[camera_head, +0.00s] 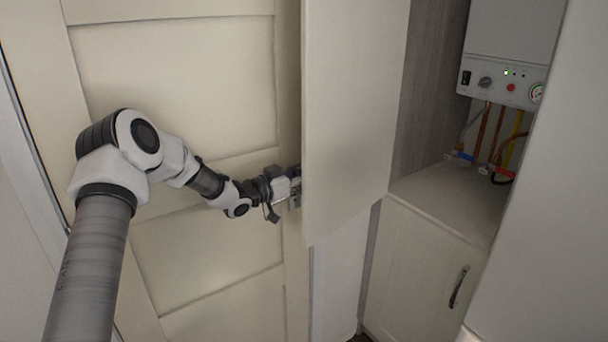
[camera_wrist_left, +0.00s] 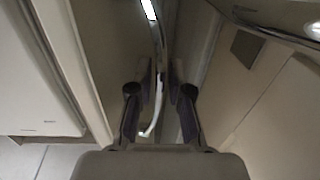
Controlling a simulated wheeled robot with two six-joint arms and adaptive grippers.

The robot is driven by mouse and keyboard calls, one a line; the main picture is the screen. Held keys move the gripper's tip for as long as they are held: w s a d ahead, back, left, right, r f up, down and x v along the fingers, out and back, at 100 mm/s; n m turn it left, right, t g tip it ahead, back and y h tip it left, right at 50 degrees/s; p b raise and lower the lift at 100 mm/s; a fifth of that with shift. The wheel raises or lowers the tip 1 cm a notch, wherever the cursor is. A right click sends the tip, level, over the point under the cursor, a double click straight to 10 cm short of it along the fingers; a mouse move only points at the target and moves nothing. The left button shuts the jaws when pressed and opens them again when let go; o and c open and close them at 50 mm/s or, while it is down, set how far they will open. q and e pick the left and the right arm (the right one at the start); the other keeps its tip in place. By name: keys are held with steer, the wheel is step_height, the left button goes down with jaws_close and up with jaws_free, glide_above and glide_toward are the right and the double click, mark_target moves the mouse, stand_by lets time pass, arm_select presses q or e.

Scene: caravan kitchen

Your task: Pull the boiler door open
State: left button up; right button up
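The boiler door (camera_head: 350,110) is a plain cream panel that stands wide open, clear of the alcove. The white boiler (camera_head: 508,60) shows to its right in the head view, with a gauge and knobs. My left gripper (camera_head: 291,186) is at the door's left edge, on its outer side, partly hidden by the panel. In the left wrist view its two fingers (camera_wrist_left: 161,80) stand close on either side of a thin pale curved bar (camera_wrist_left: 157,105), which looks like the door handle. I cannot tell whether they press on it. My right gripper is not in view.
A cream panelled door or wall (camera_head: 180,85) stands close behind my left arm. A low cabinet (camera_head: 418,275) with a dark handle is under the boiler. Pipes (camera_head: 490,135) hang below the boiler. A pale wall (camera_head: 550,220) bounds the right side.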

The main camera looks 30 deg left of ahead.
arm_select(q)
steer(key=v, duration=1.2)
